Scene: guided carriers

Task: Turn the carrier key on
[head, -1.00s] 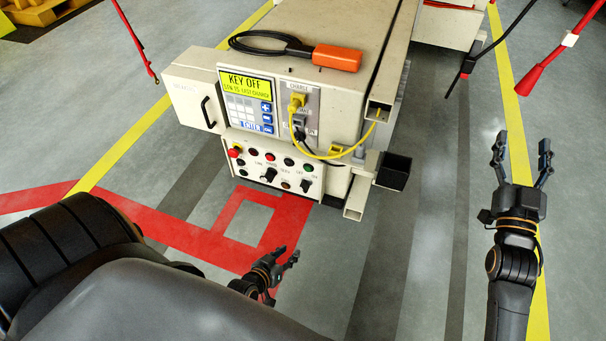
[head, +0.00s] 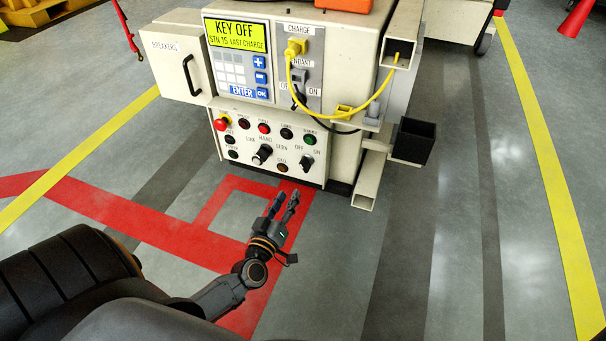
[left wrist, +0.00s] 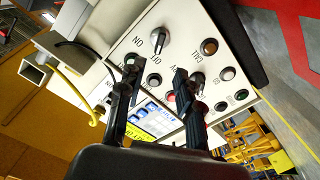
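The carrier (head: 342,39) stands ahead with its control end facing me. Its yellow screen (head: 237,34) reads KEY OFF. On the lower panel, a black switch (head: 306,163) sits under OFF and ON labels at the right. It also shows as a knob (left wrist: 159,40) in the left wrist view, beyond the fingertips; its exact turn is hard to read. A second black selector (head: 263,154) is left of it. My left gripper (head: 287,198) is open and empty, in front of and below the panel, apart from the switch. My right gripper is out of view.
The charge panel (head: 314,62) above has a yellow plug and cable (head: 352,122), plus another OFF/ON switch. A red stop button (head: 222,124) is at the panel's left.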

